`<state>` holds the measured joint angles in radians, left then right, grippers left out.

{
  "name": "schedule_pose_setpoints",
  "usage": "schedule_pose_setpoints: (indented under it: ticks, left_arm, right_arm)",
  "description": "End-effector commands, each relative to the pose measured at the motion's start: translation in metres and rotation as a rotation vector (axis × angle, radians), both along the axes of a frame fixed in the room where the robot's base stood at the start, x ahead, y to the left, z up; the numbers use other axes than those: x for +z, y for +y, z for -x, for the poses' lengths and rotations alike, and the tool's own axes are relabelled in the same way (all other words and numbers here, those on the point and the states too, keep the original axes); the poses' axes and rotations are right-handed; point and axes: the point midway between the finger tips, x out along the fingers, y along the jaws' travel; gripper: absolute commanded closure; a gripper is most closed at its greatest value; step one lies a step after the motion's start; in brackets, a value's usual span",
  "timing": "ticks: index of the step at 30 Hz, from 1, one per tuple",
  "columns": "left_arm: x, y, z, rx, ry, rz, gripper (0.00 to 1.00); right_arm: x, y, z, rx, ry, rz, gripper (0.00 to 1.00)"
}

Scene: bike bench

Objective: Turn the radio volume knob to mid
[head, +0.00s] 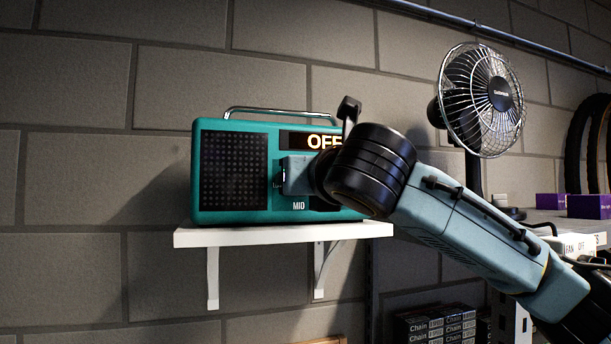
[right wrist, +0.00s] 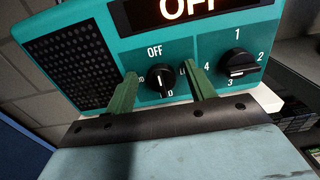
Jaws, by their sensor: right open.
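The teal radio (head: 232,215) stands on a white wall shelf, and its display (head: 308,140) reads OFF. In the right wrist view, the volume knob (right wrist: 160,81) is a round black dial with OFF printed above it. Other labels around it are partly hidden by my fingers. My right gripper (right wrist: 160,75) is open, with one green finger on each side of this knob. I cannot tell whether the fingers touch it. In the head view, my right arm and wrist cover the knobs. My left gripper is not in view.
A second black knob (right wrist: 237,64), marked with numbers, sits close to the right finger. The white shelf (head: 284,234) lies under the radio. A caged fan (head: 484,98) stands at the right, near purple boxes (head: 588,206) on a bench. The wall left of the radio is clear.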

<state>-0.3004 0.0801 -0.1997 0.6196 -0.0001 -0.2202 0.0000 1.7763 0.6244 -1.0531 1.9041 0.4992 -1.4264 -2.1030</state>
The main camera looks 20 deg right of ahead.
Motion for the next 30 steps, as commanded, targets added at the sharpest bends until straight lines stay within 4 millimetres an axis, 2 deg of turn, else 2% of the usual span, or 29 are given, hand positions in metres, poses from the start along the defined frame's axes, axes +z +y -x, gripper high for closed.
schedule_pose_setpoints:
  ticks: [4, 14, 23, 30]
  left_arm:
    - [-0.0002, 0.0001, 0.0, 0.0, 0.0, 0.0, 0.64]
    - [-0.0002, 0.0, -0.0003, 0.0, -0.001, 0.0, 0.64]
    - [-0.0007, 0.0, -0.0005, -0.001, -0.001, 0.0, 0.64]
    - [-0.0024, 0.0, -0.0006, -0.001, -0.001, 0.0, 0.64]
  right_arm:
    - [-0.0003, 0.0002, 0.0001, 0.0, 0.0, 0.0, 0.47]
    - [0.0001, 0.0002, 0.0005, 0.0, 0.0, -0.001, 0.9]
    - [0.0003, -0.0001, 0.0006, 0.001, 0.001, -0.04, 0.9]
    - [-0.0005, -0.0012, 0.0004, 0.002, 0.007, -0.179, 0.9]
